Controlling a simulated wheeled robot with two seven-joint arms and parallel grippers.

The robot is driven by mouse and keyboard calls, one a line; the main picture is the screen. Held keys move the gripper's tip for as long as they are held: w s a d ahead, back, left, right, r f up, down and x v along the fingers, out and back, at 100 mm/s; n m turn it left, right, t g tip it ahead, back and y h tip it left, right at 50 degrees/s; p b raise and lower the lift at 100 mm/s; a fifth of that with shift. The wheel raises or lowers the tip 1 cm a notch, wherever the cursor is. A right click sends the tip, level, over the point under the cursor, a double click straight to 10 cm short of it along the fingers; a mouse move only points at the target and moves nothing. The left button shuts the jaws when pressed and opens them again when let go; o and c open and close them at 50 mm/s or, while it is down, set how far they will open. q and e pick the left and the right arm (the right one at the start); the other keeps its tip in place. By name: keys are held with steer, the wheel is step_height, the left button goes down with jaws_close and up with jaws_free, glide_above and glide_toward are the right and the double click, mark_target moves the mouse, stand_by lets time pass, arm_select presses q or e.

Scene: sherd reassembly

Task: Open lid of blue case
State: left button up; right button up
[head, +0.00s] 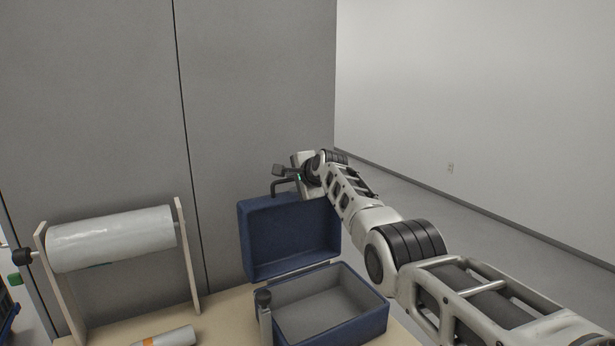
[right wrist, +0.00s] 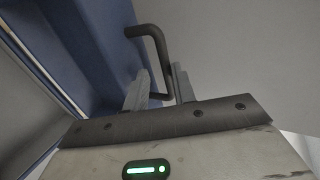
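The blue case (head: 345,327) stands on the table with its lid (head: 290,236) raised, standing up at the back and leaning slightly. The grey inside of the case shows and looks empty. A dark bent handle (head: 285,182) sticks up from the lid's top edge. My right gripper (head: 283,171) is at this handle, above the lid. In the right wrist view the handle (right wrist: 150,30) runs down between the two fingers (right wrist: 160,85) beside the blue lid (right wrist: 85,45). The fingers are apart, but whether they clamp the bar is unclear. My left gripper is out of view.
A large pale roll (head: 112,238) on a wooden stand is at the left. A pale tube (head: 166,338) lies on the table near the front. A dark-capped upright object (head: 264,312) stands at the case's front left corner. A grey partition (head: 255,90) rises behind.

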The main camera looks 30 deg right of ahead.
steer(key=b+v, duration=0.2)
steer(key=v, duration=1.3)
steer(key=shift+s+r, duration=0.2)
steer(key=shift+s, duration=0.2)
